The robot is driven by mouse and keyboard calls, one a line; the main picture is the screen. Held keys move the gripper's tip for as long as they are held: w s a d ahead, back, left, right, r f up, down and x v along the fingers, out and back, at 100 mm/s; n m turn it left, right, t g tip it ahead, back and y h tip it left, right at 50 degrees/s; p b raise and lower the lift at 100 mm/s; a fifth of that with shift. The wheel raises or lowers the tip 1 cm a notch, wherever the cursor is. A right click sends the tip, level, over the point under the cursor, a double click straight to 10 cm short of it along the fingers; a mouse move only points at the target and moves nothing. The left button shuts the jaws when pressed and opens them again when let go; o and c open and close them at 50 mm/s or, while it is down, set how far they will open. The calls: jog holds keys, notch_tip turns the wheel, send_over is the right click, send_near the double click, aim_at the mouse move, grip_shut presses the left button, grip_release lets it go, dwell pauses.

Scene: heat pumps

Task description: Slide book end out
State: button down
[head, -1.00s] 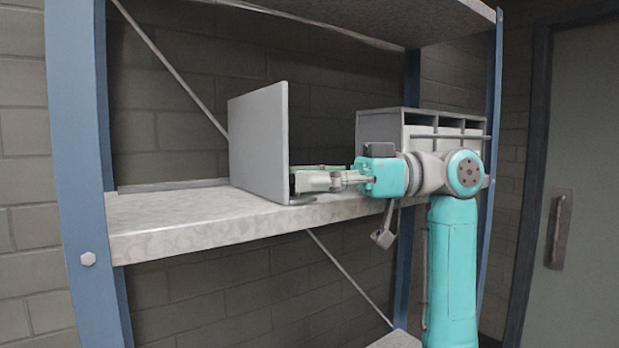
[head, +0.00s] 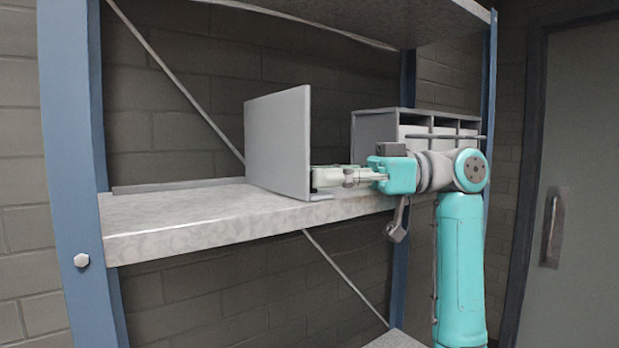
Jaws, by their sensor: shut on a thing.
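The book end (head: 279,142) is a tall grey sheet standing upright on the shelf, with a short foot (head: 320,196) at its lower right, near the shelf's front edge. My gripper (head: 322,178) reaches in from the right, low against the book end's right side. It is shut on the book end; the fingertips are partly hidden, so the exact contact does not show.
The speckled grey shelf (head: 180,222) is bare to the left of the book end. A grey divided bin (head: 375,130) stands at the right, behind my arm. Blue posts (head: 72,150) and an upper shelf (head: 330,12) frame the space. A door is at far right.

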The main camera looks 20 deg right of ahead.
jog(key=shift+a, duration=0.1)
jog(key=c, duration=0.9)
grip_release()
jog(key=shift+c, duration=0.2)
jog(key=s+d, duration=0.1)
jog(key=d, duration=0.6)
jog(key=shift+s+d, duration=0.2)
jog(key=shift+s, duration=0.05)
jog(key=shift+c, duration=0.3)
